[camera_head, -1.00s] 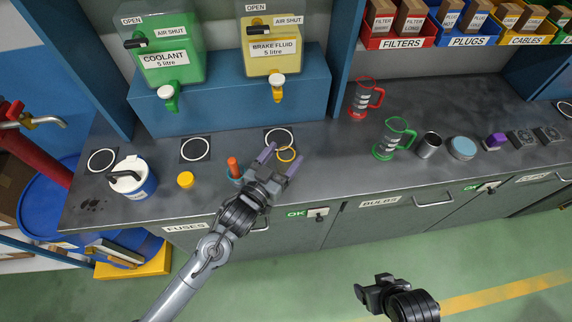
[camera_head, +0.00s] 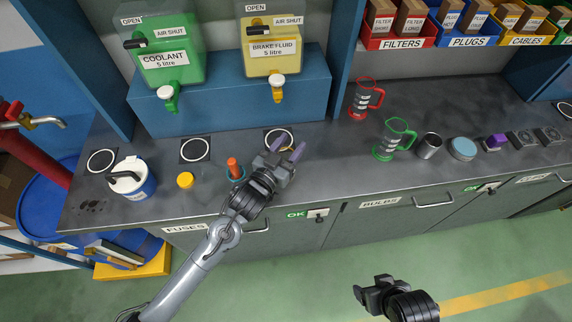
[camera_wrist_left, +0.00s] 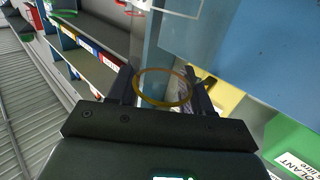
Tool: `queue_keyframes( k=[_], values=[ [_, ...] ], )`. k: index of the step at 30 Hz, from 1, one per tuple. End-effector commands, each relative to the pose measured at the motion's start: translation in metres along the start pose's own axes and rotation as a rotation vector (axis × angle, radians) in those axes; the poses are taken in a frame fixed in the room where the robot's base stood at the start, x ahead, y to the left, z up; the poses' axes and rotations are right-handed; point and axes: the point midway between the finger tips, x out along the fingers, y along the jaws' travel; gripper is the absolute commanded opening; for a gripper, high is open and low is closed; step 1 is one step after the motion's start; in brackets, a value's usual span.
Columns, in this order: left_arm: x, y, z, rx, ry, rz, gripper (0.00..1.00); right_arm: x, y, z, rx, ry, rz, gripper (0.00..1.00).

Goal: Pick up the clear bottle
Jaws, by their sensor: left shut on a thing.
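The clear bottle is nearly invisible. In the left wrist view its yellow ring (camera_wrist_left: 163,88) shows between the two fingers of my left gripper (camera_wrist_left: 163,85), and its see-through body is hard to make out. In the head view my left gripper (camera_head: 286,150) is over the counter, by the circle-marked pad (camera_head: 279,138) in front of the brake fluid tank. It is shut on the clear bottle; the bottle's outline there is mostly lost against the counter. My right gripper (camera_head: 376,290) is low in front of the cabinets, away from the counter, its jaws unclear.
The brake fluid tank (camera_head: 271,47) stands behind on a blue stand. Green (camera_head: 394,140) and red (camera_head: 363,98) jugs stand to the right, with clear counter between.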

Motion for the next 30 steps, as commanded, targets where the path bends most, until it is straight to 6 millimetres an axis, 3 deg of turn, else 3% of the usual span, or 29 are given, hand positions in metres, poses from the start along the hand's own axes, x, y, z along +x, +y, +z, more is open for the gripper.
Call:
queue_keyframes(
  k=[3,14,23,30],
  values=[
    [0.000,0.000,0.000,0.000,0.000,0.000,0.05,0.000,0.001,0.000,-0.003,0.000,0.002,0.76],
    [0.000,0.000,-0.005,0.000,0.001,0.000,0.04,-0.001,0.002,0.000,-0.008,-0.001,0.006,0.76],
    [0.000,0.000,-0.042,0.000,0.004,0.000,0.04,-0.005,0.002,-0.002,-0.005,0.000,0.004,0.76],
    [0.000,0.048,-0.070,-0.005,0.003,0.004,0.04,-0.007,0.000,-0.003,0.002,0.003,-0.001,0.76]
  ],
)
